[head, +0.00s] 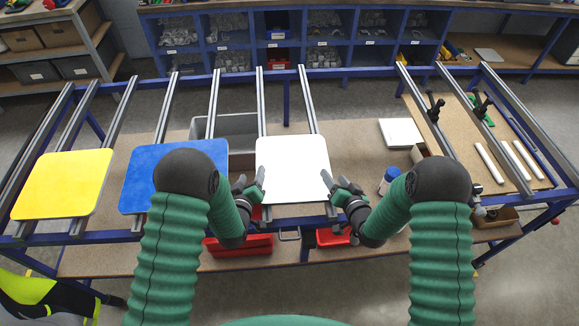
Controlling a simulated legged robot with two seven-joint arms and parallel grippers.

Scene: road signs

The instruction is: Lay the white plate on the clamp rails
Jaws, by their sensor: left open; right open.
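The white plate (292,168) lies flat across two metal rails in the middle of the blue frame. The clamp rails (262,98) run from the back to the front of the frame, and several show bare lengths. My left gripper (257,186) is open at the plate's left edge, near its front corner. My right gripper (330,183) is open at the plate's right edge. I cannot tell whether either gripper's fingers touch the plate.
A yellow plate (62,184) and a blue plate (172,168) lie on rails to the left. Black clamps (435,106) stand on the right rails. Red bins (240,246) and a white-blue bottle (389,180) sit on the shelf below. Blue shelving (200,45) stands behind.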

